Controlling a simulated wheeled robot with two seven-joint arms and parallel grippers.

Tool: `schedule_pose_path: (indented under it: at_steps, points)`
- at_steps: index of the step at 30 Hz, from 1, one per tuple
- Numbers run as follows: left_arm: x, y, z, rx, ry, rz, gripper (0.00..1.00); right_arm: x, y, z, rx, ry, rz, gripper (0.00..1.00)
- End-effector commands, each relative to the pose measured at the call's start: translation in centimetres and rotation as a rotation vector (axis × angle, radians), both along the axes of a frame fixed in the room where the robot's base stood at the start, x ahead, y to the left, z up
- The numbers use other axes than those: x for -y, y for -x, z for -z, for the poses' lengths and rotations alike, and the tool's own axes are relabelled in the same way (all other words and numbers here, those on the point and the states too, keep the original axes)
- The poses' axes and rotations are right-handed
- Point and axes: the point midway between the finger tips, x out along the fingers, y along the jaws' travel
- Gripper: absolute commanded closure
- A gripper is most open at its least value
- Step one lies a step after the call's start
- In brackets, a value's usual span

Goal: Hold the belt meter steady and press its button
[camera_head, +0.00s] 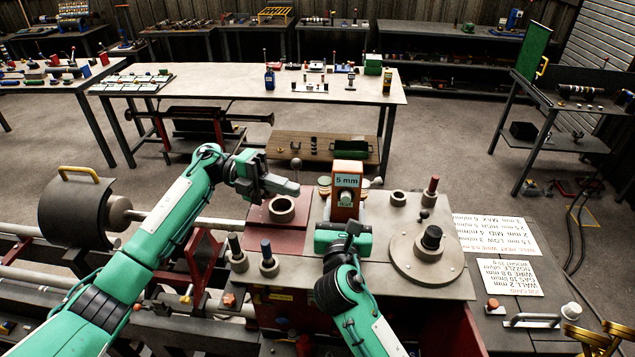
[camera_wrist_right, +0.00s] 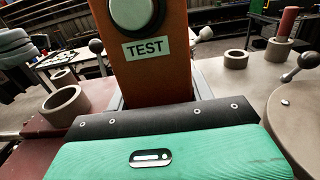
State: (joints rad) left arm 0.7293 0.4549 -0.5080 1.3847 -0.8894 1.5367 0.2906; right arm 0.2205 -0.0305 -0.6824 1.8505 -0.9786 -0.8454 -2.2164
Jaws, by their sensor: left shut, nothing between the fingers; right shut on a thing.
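The belt meter is an upright orange block (camera_head: 346,206) with a "5 mm" label on the lathe top. Its round pale button (camera_head: 345,199) faces me; the right wrist view shows the button (camera_wrist_right: 135,12) above a "TEST" label on the orange face (camera_wrist_right: 158,75). My right gripper (camera_head: 344,222) is shut on the belt meter's lower part; its fingers are mostly hidden behind the green hand. My left gripper (camera_head: 294,188) is shut and empty, left of the meter and apart from it, above a grey ring. Its grey fingers (camera_wrist_right: 16,48) also show at the left edge of the right wrist view.
The grey ring (camera_head: 282,209) stands on a red plate left of the meter. Small knobs and round pads flank the meter. A round plate with a black knob (camera_head: 432,238) lies to the right, near printed cards (camera_head: 502,278). A long workbench (camera_head: 225,84) stands behind.

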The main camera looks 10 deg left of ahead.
Motion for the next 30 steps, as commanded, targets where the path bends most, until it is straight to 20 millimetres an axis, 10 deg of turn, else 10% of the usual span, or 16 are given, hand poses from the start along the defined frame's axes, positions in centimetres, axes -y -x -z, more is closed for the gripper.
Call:
schedule_pose_path:
  at_steps: [23, 24, 30]
  points:
    - [0.01, 0.0, -0.01, 0.0, 0.0, 0.0, 1.0, -0.01, 0.0, -0.12, 0.002, -0.001, 0.0, 0.75]
    - [0.01, 0.0, -0.01, 0.0, 0.0, 0.0, 1.0, -0.01, 0.0, -0.12, 0.002, -0.001, 0.0, 0.4]
    - [0.01, 0.0, -0.01, 0.0, 0.0, 0.0, 1.0, -0.01, 0.0, -0.09, 0.002, -0.001, 0.0, 0.0]
